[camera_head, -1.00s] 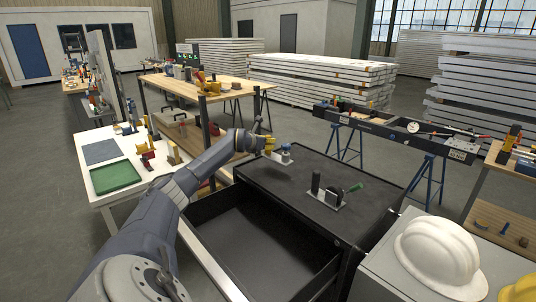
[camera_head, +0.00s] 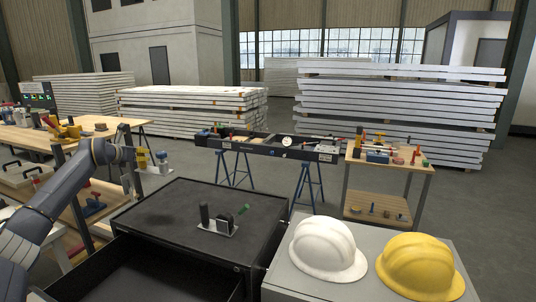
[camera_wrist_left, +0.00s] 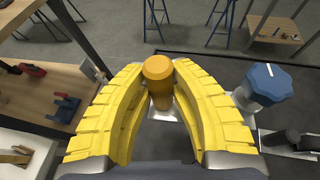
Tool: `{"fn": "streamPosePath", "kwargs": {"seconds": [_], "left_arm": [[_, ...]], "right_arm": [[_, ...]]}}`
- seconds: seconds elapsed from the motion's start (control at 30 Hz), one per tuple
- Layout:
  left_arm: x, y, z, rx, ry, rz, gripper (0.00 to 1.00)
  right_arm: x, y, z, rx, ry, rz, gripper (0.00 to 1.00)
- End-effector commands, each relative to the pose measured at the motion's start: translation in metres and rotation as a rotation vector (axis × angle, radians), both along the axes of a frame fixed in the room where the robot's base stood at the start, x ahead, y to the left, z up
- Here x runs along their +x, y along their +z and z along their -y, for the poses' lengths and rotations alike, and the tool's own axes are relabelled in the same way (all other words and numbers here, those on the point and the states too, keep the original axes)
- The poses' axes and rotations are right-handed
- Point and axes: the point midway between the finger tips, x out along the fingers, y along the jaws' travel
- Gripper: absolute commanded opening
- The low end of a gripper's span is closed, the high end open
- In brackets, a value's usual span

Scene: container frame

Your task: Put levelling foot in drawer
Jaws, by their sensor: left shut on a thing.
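My left gripper (camera_head: 146,158) has yellow fingers, shut around an orange post (camera_wrist_left: 160,85) above a pale plate in the left wrist view. A faceted blue knob (camera_wrist_left: 266,84) on a pale body shows just outside the right finger. In the head view a small blue and pale piece (camera_head: 162,159) sits at the fingertips, left of the black cabinet. It appears to be the levelling foot; the finger hides whether post and knob share one plate. The black drawer (camera_head: 165,278) is open and looks empty in its visible part. My right gripper is out of view.
The cabinet top (camera_head: 160,208) carries a clamp-like fixture (camera_head: 218,222) with a black post and green handle. White (camera_head: 325,250) and yellow hard hats (camera_head: 420,265) lie on a grey surface at right. A wooden workbench (camera_head: 30,135) stands left, behind my arm.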

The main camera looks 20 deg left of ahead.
Motion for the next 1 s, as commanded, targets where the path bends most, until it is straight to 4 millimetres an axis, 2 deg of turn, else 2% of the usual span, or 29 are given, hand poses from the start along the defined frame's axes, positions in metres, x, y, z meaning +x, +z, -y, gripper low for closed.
{"fn": "streamPosePath", "kwargs": {"seconds": [0.17, 0.23, 0.37, 0.5, 0.67, 0.87, 1.0], "left_arm": [[0.009, 0.019, 0.036, 0.0, -0.091, 0.006, 0.0], [0.014, 0.027, 0.059, 0.0, -0.142, 0.007, 0.0], [0.024, 0.028, 0.117, 0.0, -0.261, 0.003, 0.0], [0.029, 0.018, 0.183, -0.002, -0.392, 0.001, 0.0], [0.025, -0.002, 0.256, -0.002, -0.536, 0.0, 0.0], [0.006, -0.033, 0.343, -0.002, -0.709, 0.0, 0.0], [-0.015, -0.055, 0.401, -0.002, -0.825, 0.001, 0.0]], "right_arm": [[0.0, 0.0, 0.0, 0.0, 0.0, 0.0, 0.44], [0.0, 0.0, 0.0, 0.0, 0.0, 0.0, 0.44], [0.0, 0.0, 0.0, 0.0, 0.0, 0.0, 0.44], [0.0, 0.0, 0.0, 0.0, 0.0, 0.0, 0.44], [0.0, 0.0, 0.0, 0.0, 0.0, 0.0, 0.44], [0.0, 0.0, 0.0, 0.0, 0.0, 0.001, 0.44], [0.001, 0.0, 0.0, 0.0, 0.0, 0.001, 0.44]]}}
